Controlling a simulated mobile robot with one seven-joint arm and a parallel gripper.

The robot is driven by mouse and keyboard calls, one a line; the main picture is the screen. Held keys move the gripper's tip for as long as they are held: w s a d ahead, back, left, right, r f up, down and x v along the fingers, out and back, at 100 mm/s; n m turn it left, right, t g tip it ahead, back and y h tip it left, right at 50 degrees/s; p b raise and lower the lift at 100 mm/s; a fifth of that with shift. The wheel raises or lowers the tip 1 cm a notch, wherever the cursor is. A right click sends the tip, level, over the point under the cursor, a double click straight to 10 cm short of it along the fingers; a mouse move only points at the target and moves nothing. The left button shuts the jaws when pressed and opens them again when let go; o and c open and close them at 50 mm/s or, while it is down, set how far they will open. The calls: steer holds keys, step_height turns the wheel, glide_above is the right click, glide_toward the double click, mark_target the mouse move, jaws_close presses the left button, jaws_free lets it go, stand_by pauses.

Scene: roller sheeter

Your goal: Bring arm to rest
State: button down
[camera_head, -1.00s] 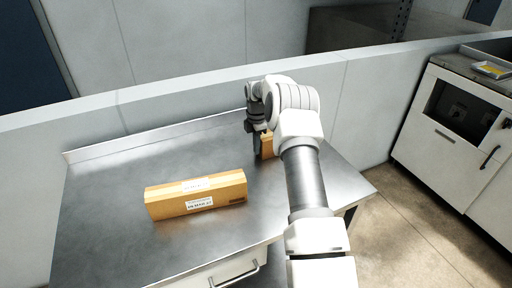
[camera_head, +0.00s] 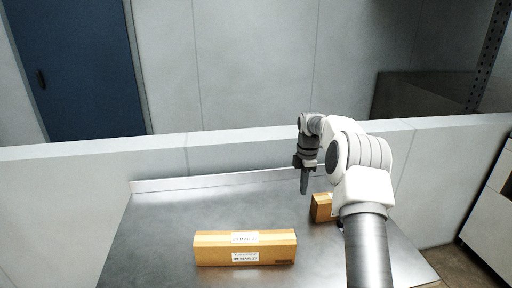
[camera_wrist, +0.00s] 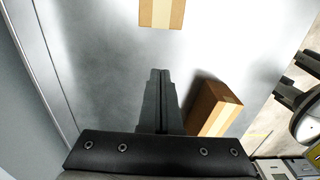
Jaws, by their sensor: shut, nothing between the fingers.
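My gripper (camera_head: 304,190) hangs fingers-down over the back right part of the metal table, in front of my white arm. In the wrist view its two fingers (camera_wrist: 160,72) are pressed together with nothing between them. A long cardboard box (camera_head: 220,250) with white labels lies on the table to the left of my arm. A second, smaller-looking cardboard box (camera_head: 320,207) is partly hidden behind my arm; it shows in the wrist view (camera_wrist: 222,105) to the right of my fingers, apart from them.
The metal table (camera_head: 150,240) has bare room at its left and back. A low white wall (camera_head: 230,155) runs behind it. A blue door (camera_head: 75,70) is at the back left. A white cabinet (camera_head: 492,215) is at the right edge.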

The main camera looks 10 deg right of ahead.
steer(key=s+a+r+m+t, duration=0.1)
steer(key=s+a+r+m, duration=0.2)
steer(key=s+r, duration=0.3)
steer(key=s+a+r+m+t+h, duration=0.1)
steer(key=s+a+r+m, duration=0.1)
steer(key=s+a+r, duration=0.45)
steer(key=s+r+m+t, duration=0.1)
steer(key=s+r+m, duration=0.2)
steer(key=r, duration=0.5)
steer(key=s+a+m+t, duration=0.1)
steer(key=s+m, duration=0.2)
steer(key=s, duration=0.5)
steer(key=s+a+f+m, duration=0.1)
steer(key=s+a+m, duration=0.1)
steer(key=s, duration=0.6)
steer(key=s+a+m+t+y+p, duration=0.1)
steer(key=s+m, duration=0.4)
steer(key=s, duration=0.3)
steer(key=shift+s+a+f+t, duration=0.25)
steer(key=shift+s+a+t, duration=0.05)
steer(key=shift+s+a, duration=0.1)
